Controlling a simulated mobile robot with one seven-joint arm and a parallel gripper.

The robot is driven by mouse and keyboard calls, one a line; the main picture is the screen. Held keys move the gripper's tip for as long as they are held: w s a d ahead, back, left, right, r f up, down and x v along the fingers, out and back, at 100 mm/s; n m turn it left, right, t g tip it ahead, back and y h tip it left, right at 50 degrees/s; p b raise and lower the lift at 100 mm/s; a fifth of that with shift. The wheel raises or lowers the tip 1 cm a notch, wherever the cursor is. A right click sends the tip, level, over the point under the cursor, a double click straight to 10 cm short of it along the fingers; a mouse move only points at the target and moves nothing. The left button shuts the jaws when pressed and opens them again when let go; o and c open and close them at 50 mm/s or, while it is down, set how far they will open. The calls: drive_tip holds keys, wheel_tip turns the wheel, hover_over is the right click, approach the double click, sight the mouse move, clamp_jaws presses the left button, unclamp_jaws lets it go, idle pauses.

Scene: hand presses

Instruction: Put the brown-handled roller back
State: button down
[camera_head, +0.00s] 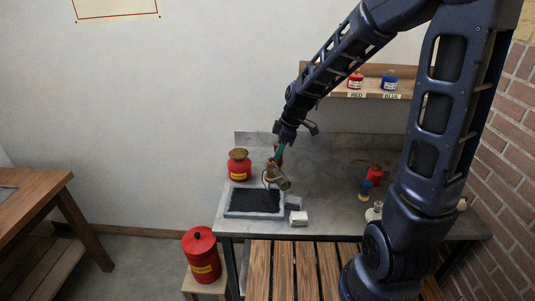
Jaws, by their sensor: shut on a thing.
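My gripper (279,153) is shut on the brown-handled roller (277,176) and holds it with the roller end downward. The roller's drum is at the lower end, over the back right part of a grey tray (230,212) with a black surface. I cannot tell whether the drum touches the tray. The fingers hide part of the handle. Another tool or tools with red and blue parts (373,178) stand farther right on the bench, partly behind my arm.
A red can with a brass-coloured top (239,166) stands left of the roller on the grey bench (330,190). A small white block (298,218) lies at the front edge. The wall shelf (343,93) holds cans marked RED and BLUE. A larger red can (201,257) stands below left.

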drive_tip(key=w+d+m+t+h, duration=0.1)
drive_tip(key=w+d+m+h, duration=0.2)
drive_tip(key=w+d+m, duration=0.55)
drive_tip(key=w+d+m+h, duration=0.3)
drive_tip(key=d+m, duration=0.6)
drive_tip(key=m, duration=0.6)
drive_tip(key=shift+s+a+x, duration=0.1)
drive_tip(key=shift+a+x, duration=0.1)
drive_tip(key=shift+x, duration=0.65)
drive_tip(key=shift+s+a+x, duration=0.1)
drive_tip(key=shift+a+x, duration=0.05)
drive_tip(key=shift+x, duration=0.7)
drive_tip(key=shift+a+x, duration=0.2)
drive_tip(key=shift+x, duration=0.65)
drive_tip(key=shift+f, duration=0.4)
drive_tip(key=shift+c, duration=1.8)
unclamp_jaws()
wheel_tip(320, 180, up, 8)
